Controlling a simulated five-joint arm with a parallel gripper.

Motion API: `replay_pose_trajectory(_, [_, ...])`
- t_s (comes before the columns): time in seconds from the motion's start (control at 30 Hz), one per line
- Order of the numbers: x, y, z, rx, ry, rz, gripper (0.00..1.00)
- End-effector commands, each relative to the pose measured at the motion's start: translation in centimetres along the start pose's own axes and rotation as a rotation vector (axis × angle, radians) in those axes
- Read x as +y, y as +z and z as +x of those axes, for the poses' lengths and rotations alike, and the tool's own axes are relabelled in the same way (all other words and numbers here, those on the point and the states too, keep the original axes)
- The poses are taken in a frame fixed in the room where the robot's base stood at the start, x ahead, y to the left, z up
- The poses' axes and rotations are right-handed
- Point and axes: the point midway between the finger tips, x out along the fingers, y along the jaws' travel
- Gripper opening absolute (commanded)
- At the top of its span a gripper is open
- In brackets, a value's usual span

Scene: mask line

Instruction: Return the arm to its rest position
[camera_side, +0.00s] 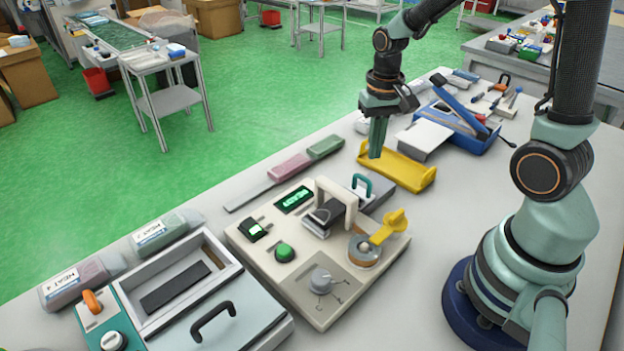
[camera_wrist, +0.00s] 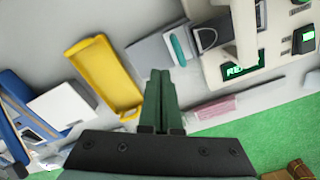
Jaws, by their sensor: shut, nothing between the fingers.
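My gripper (camera_side: 377,138) is shut and empty. In the side view it hangs pointing down above the far side of the table, near the left end of a yellow tray (camera_side: 408,172). In the wrist view the shut fingers (camera_wrist: 160,98) are in the middle, with the yellow tray (camera_wrist: 92,62) to their left. My arm reaches over from the base at the right of the side view.
A beige control panel (camera_side: 335,282) with a lit green display stands mid-table. A box with a grey lid (camera_side: 240,325) is at the front left. A blue tool with a raised lever (camera_side: 470,125) stands behind the tray.

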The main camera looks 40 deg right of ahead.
Motion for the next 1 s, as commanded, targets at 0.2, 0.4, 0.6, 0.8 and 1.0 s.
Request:
replay_pose_trajectory(0.2, [0.0, 0.0, -1.1, 0.001, 0.0, 0.0, 0.0])
replay_pose_trajectory(0.4, [0.0, 0.0, -1.1, 0.0, 0.0, 0.0, 0.0])
replay_pose_trajectory(0.6, [-0.2, 0.1, -1.8, 0.018, -0.006, -0.018, 0.0])
replay_pose_trajectory(0.8, [-1.5, 1.4, -5.5, 0.128, -0.04, -0.134, 0.0])
replay_pose_trajectory(1.0, [-2.7, 3.7, -9.5, 0.273, -0.081, -0.294, 0.0])
